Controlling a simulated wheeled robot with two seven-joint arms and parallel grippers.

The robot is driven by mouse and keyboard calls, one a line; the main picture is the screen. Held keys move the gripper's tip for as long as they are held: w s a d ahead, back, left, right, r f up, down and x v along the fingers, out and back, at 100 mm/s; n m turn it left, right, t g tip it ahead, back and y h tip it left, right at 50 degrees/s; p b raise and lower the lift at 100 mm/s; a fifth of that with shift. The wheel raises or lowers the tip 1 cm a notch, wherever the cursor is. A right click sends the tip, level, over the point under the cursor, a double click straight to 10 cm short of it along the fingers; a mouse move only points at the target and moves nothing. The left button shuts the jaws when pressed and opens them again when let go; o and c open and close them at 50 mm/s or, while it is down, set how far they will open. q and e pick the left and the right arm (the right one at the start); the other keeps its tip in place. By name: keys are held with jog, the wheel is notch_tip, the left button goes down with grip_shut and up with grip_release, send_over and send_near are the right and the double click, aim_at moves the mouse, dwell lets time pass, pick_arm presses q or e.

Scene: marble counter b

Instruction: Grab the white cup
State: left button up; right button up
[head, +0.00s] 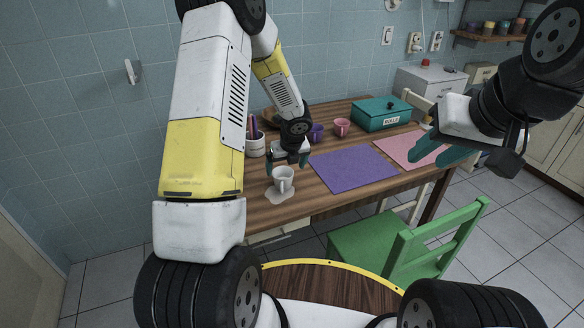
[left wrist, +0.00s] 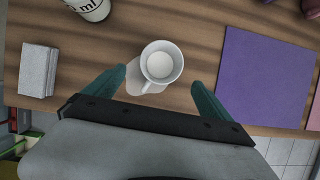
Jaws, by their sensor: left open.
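The white cup (head: 284,177) stands upright near the front edge of the wooden table, its handle facing the front. In the left wrist view the cup (left wrist: 174,66) holds something white, and a pale patch (head: 280,195) lies under and beside it. My left gripper (head: 289,160) is open and empty just above and behind the cup in the head view. In the left wrist view its teal fingers (left wrist: 160,77) are spread, one to each side of the cup. Contact is not visible. My right gripper (head: 430,152) is open and empty at the right, over the pink mat.
A purple mat (head: 352,168) lies right of the cup, and a pink mat (head: 400,149) beyond it. Purple (head: 317,132) and pink (head: 342,127) cups, a teal box (head: 381,116) and a white container (head: 256,146) stand behind. A green chair (head: 420,245) is in front.

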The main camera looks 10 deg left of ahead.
aim_at(284, 174)
pick_arm(q)
jog(key=x, duration=0.7)
jog(key=shift+w+a+r, duration=0.1)
jog(key=shift+w+r, duration=0.05)
jog(key=shift+w, duration=0.1)
jog(key=c, duration=1.6)
